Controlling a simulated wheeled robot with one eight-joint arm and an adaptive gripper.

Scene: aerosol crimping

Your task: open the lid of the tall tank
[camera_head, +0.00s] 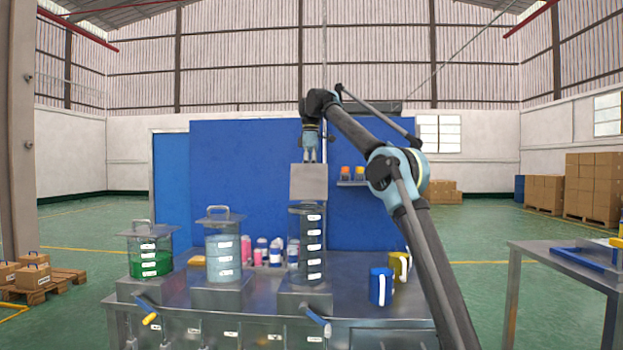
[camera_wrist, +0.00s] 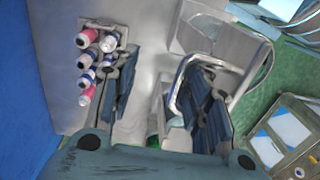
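The tall tank (camera_head: 308,248) is a dark, narrow cylinder with several white labels, standing on a metal block at the middle of the bench in the head view. Its grey square lid plate (camera_head: 308,183) stands upright above the tank's top, with its flat face toward the head camera. My gripper (camera_head: 310,158) points down at the plate's upper edge. In the wrist view my gripper's two dark fingers (camera_wrist: 165,98) are apart. A metal loop handle (camera_wrist: 184,78) shows beside the right finger; whether they touch is unclear.
A light-blue tank (camera_head: 223,258) and a green tank (camera_head: 150,260) with handled lids stand to the left. Pink and blue cans (camera_wrist: 87,65) stand behind. A blue mug (camera_head: 380,287) and a yellow mug (camera_head: 400,265) are at right. A blue panel (camera_head: 240,160) is behind the bench.

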